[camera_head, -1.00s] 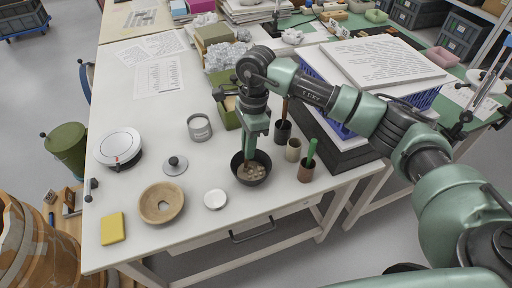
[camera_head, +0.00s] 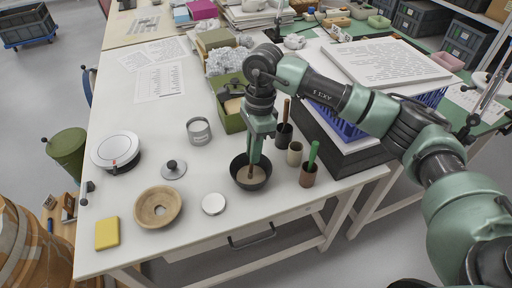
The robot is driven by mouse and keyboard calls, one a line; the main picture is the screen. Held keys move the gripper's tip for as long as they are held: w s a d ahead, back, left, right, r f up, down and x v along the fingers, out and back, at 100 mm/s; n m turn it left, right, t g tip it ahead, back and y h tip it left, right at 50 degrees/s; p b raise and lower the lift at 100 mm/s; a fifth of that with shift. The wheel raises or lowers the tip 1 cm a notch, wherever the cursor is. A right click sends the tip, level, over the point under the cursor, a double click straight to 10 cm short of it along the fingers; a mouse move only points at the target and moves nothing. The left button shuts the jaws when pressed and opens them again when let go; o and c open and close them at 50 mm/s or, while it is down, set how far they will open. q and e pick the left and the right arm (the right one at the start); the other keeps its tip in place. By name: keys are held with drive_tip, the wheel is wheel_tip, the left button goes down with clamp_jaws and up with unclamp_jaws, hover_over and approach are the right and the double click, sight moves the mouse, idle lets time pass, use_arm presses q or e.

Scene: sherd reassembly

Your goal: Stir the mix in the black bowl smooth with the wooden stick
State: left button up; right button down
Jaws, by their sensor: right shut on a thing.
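The black bowl (camera_head: 239,180) stands on the white table near its front edge. The mix (camera_head: 248,175) in it is brown and looks fairly even. My right gripper (camera_head: 257,146) points down over the bowl from behind. It is shut on the wooden stick (camera_head: 253,163), whose lower end reaches down into the bowl. The fingers hide most of the stick. My left gripper is not in view.
Right of the bowl stand a dark cup (camera_head: 284,136) with a brown handle, a beige cup (camera_head: 294,153) and a brown cup (camera_head: 308,176) with a green handle.

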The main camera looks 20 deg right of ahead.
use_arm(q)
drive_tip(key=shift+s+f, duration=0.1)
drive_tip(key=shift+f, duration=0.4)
use_arm(e)
drive_tip(key=shift+d+f, duration=0.5)
drive_tip(key=shift+d, duration=0.05)
drive_tip(key=shift+w+a+r+p, duration=0.1)
drive_tip(key=shift+w+r+p, duration=0.1)
drive_tip(key=shift+r+p, duration=0.7)
drive_tip(key=shift+w+r+p, duration=0.15)
drive_tip(key=shift+r+p, duration=0.1)
drive_tip(key=shift+r, duration=1.15)
drive_tip(key=shift+r+p, duration=0.5)
drive_tip(key=shift+r, duration=0.45)
drive_tip(key=shift+r+p, duration=0.35)
drive_tip(key=shift+r, duration=0.2)
drive_tip(key=shift+r+p, duration=0.5)
drive_tip(key=shift+r, duration=0.65)
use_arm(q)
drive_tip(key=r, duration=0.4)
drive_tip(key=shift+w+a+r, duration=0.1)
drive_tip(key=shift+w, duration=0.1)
